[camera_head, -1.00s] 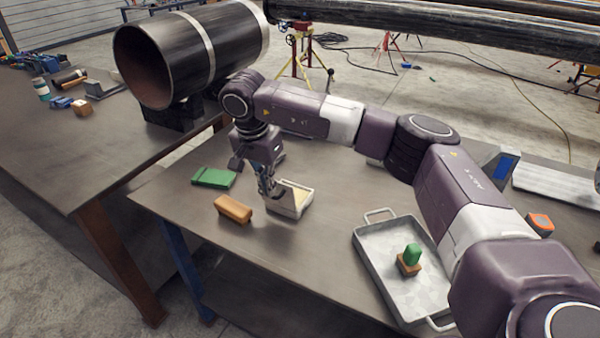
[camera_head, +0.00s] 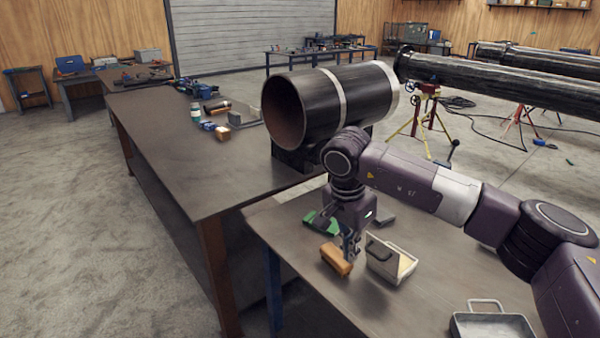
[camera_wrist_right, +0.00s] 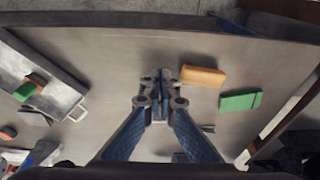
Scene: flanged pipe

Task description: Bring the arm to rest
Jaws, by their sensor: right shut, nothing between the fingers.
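My right gripper (camera_head: 351,252) points down over the near table in the head view. It is shut and empty, between a tan block (camera_head: 335,260) and a light open box (camera_head: 391,262). Whether its tips touch the table I cannot tell. In the right wrist view, the shut fingertips (camera_wrist_right: 160,78) meet at the centre, left of the tan block (camera_wrist_right: 203,76). A green block (camera_head: 318,221) lies partly behind the gripper in the head view; it shows whole in the wrist view (camera_wrist_right: 240,101). My left gripper is not in view.
A large dark pipe (camera_head: 330,105) rests on a support behind my wrist. A metal tray (camera_head: 492,325) lies at lower right; the wrist view shows a green-topped piece (camera_wrist_right: 31,87) in it. The long left table (camera_head: 185,170) has a wide bare area.

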